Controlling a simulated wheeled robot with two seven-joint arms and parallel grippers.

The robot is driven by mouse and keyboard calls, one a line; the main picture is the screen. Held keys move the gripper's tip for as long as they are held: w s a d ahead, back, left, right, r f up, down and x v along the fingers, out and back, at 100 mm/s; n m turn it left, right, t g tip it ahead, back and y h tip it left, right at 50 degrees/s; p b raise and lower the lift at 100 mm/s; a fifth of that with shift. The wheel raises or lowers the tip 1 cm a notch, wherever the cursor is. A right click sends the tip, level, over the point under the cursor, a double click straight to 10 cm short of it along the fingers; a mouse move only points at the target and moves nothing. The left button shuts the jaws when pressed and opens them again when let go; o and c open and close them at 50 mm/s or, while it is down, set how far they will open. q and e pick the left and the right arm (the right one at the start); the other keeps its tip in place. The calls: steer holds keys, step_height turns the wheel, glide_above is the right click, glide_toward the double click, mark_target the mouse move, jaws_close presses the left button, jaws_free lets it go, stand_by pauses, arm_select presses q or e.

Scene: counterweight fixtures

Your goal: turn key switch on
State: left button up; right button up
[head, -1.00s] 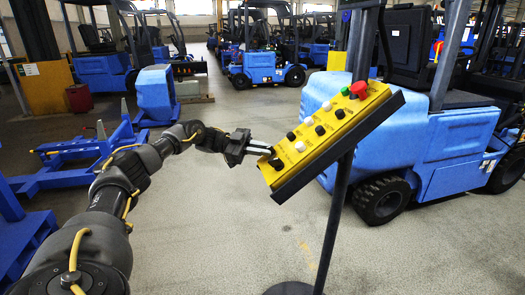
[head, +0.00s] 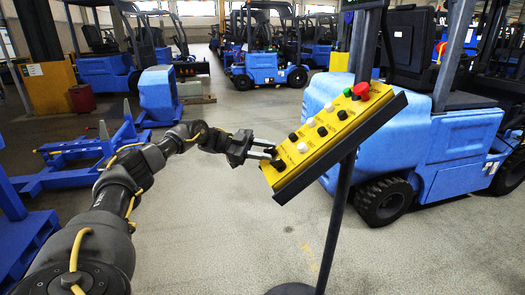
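A yellow control panel (head: 330,132) on a black tilted backing carries several knobs and buttons. A dark knob (head: 278,164) sits at its lower left end, nearest my gripper. I cannot make out its shape well enough to tell whether it is the key switch or how it is turned. My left gripper (head: 272,151) is open, with a narrow gap between its two fingers. Its fingertips are at the panel's lower left edge, close to the dark knob; I cannot tell whether they touch it. My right gripper is not in view.
The panel stands on a dark post (head: 337,215). A red mushroom button (head: 361,90) and a green button (head: 348,92) are at its upper end. A blue forklift (head: 405,150) stands behind it on the right. Floor left of the post is clear.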

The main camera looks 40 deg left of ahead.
arm_select(q)
steer(key=shift+s+a, duration=0.2)
steer(key=shift+a, duration=0.35)
steer(key=b+v, duration=0.1)
steer(key=v, duration=0.8)
steer(key=shift+a, duration=0.25)
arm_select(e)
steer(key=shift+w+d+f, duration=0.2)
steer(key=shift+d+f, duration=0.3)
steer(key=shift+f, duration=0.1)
arm_select(q)
steer(key=shift+s, duration=0.2)
